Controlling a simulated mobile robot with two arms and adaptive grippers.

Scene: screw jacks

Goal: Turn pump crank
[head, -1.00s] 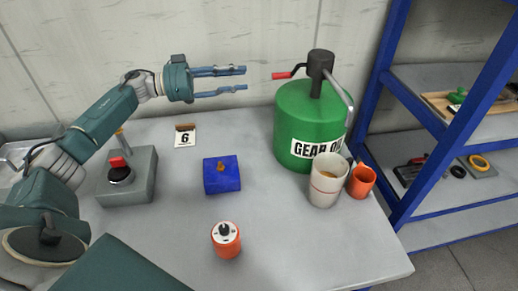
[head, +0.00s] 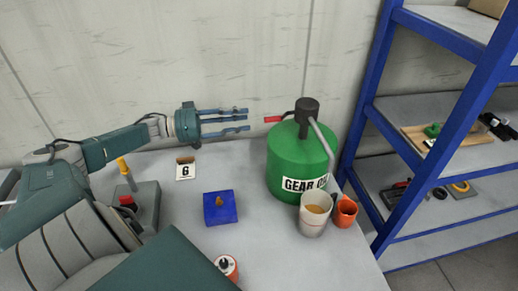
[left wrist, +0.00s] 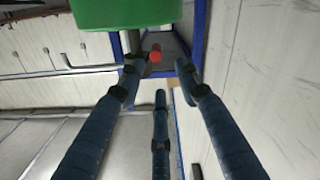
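A green gear-oil drum (head: 295,162) stands at the back right of the table. On its top is a dark pump head (head: 306,106) with a thin crank arm ending in a red handle (head: 273,119), which points left. My left gripper (head: 249,120) is open and empty, its blue fingers spread and pointing right, just short of the red handle. In the left wrist view the gripper (left wrist: 158,75) shows its fingers apart, with the red handle (left wrist: 155,55) ahead between the tips. The green drum (left wrist: 125,13) shows at the top there. My right gripper is not in view.
A white cup (head: 314,216) and an orange mug (head: 344,212) stand before the drum. A blue block (head: 220,208), a number 6 card (head: 185,170), a grey switch box (head: 145,203) and an orange-red round item (head: 228,267) sit on the table. A blue-framed shelf (head: 358,110) stands right.

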